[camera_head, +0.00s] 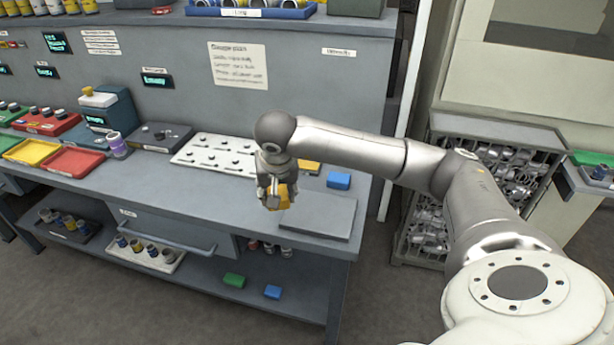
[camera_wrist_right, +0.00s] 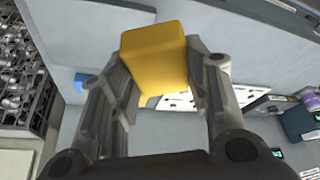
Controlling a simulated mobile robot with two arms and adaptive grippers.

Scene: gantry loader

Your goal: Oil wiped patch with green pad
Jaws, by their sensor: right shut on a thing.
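My right gripper (camera_head: 274,198) is shut on a yellow block (camera_wrist_right: 158,55), held above the bench near the left edge of a grey plate (camera_head: 325,218). The block also shows in the head view (camera_head: 291,194), partly hidden by the fingers. A green pad (camera_head: 234,280) lies on the lower shelf under the bench, with a blue pad (camera_head: 272,292) to its right. Another blue pad (camera_head: 339,180) lies on the bench top behind the plate, with a yellow pad (camera_head: 309,167) to its left, partly behind my arm. I cannot make out a wiped patch. My left gripper is not in view.
A white board with small knobs (camera_head: 215,153) lies left of my gripper. Red and yellow trays (camera_head: 72,161) stand at the bench's left. A tray of small bottles (camera_head: 145,256) is on the lower shelf. A metal parts cage (camera_head: 425,240) stands right of the bench.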

